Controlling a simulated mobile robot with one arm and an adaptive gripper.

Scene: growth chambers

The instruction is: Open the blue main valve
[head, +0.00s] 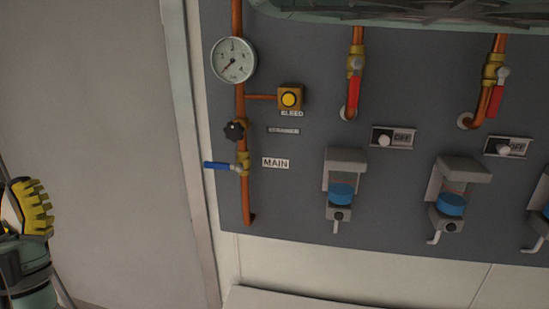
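The blue lever handle (216,165) of the main valve points left and lies nearly level, across the upright copper pipe. Its brass valve body (243,162) sits on that pipe, just left of the white MAIN label (275,163). What looks like part of my gripper (30,206), yellow and ribbed, shows at the left edge above a teal link. It is apart from the valve, to its left and lower in the picture. The rest is cut off by the frame, so its opening is hidden.
A pressure gauge (233,60), yellow button (290,98) and black knob (235,130) sit above the valve. Two red-handled valves (353,92) (494,100), OFF switches (393,138) and blue-filled units (342,190) are to the right. A pale door frame (190,150) stands left.

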